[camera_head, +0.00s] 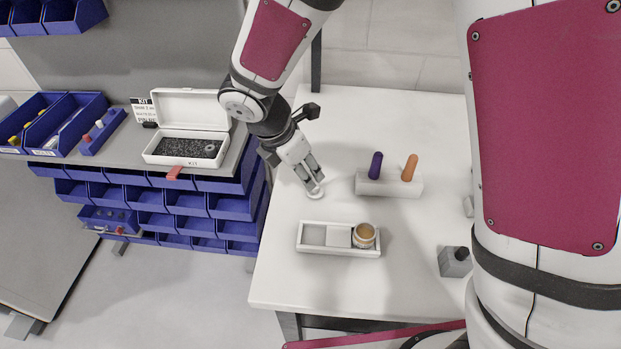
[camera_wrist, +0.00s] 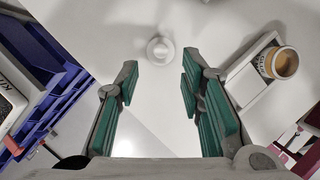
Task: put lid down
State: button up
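A small white round lid with a knob (camera_wrist: 160,50) shows in the wrist view, just beyond my fingertips and centred between them. In the head view the lid (camera_head: 316,194) is at the tips of my gripper and appears to rest on the white table (camera_head: 290,275). My gripper (camera_head: 313,184) points down at it. In the wrist view my gripper (camera_wrist: 159,80) has its green-padded fingers wide apart, with a gap on both sides of the lid. An open-topped jar with a brown band (camera_head: 364,236) stands in the right part of a white tray (camera_head: 312,248); the jar also shows in the wrist view (camera_wrist: 283,63).
A white block (camera_head: 390,187) holds purple (camera_head: 376,164) and orange (camera_head: 410,167) handles right of my gripper. A grey block (camera_head: 455,262) stands farther right. An open white kit case (camera_head: 188,148) lies on the left bench beside blue bins (camera_head: 187,201). The table's front left is clear.

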jog(key=v, duration=0.6)
jog(key=s+d+r+m+y, duration=0.1)
jog(key=s+d+r+m, duration=0.5)
jog(key=d+r+m, duration=0.45)
jog(key=s+d+r+m+t+y, duration=0.1)
jog(key=s+d+r+m, duration=0.1)
jog(key=s+m, duration=0.4)
jog(key=s+d+r+m+t+y, duration=0.1)
jog(key=s+d+r+m, duration=0.1)
jog(key=s+d+m, duration=0.3)
jog(key=s+m, duration=0.1)
jog(key=m, duration=0.2)
jog(key=shift+d+r+t+y, duration=0.25)
jog(key=shift+t+y, duration=0.05)
jog(key=shift+m, duration=0.25)
